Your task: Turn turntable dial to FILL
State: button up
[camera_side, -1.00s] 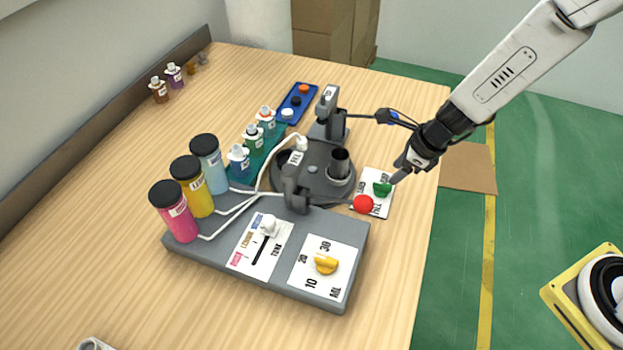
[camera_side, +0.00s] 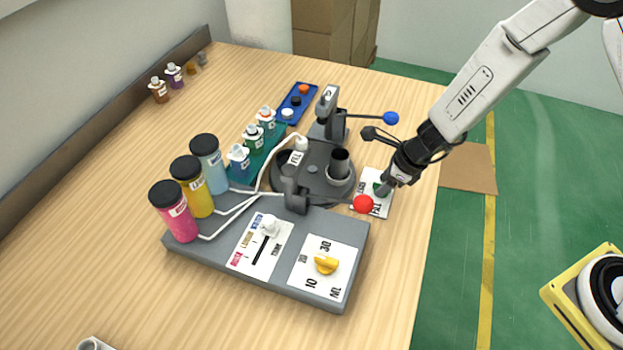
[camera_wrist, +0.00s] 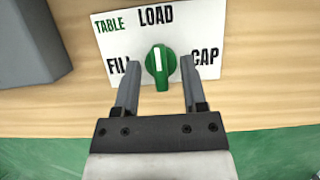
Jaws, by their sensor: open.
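The green turntable dial (camera_wrist: 160,67) sits on a white card (camera_wrist: 112,38) marked TABLE, with LOAD at the top, FILL at left and CAP at right. Its white pointer line points up toward LOAD. My gripper (camera_wrist: 159,72) is open, with one finger on each side of the dial and a visible gap on both sides. The left finger covers the end of the word FILL. In the side view my gripper (camera_side: 384,187) is low over the card and partly hides the dial. The dark turntable (camera_side: 312,190) holds a dark cup (camera_side: 340,163).
A red ball-ended lever (camera_side: 363,204) is close to the left of my gripper. A blue ball-ended lever (camera_side: 391,118) stands behind it. A grey control box (camera_side: 210,245) with a yellow knob (camera_side: 326,264) is in front. The table's right edge is near.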

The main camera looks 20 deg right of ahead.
grip_shut()
jog(key=shift+n, duration=0.5)
jog(key=n+g+y, duration=0.1)
jog(key=n, duration=0.2)
jog(key=shift+w+n, duration=0.1)
jog(key=shift+n, duration=0.2)
jog(key=n+g, duration=0.2)
jog(key=n, duration=0.2)
jog(key=n+g, duration=0.2)
jog(key=n, duration=0.3)
jog(key=shift+w, duration=0.1)
jog(key=shift+n+g+h, duration=0.5)
jog(key=shift+n+g, duration=0.2)
jog(key=shift+n, duration=1.5)
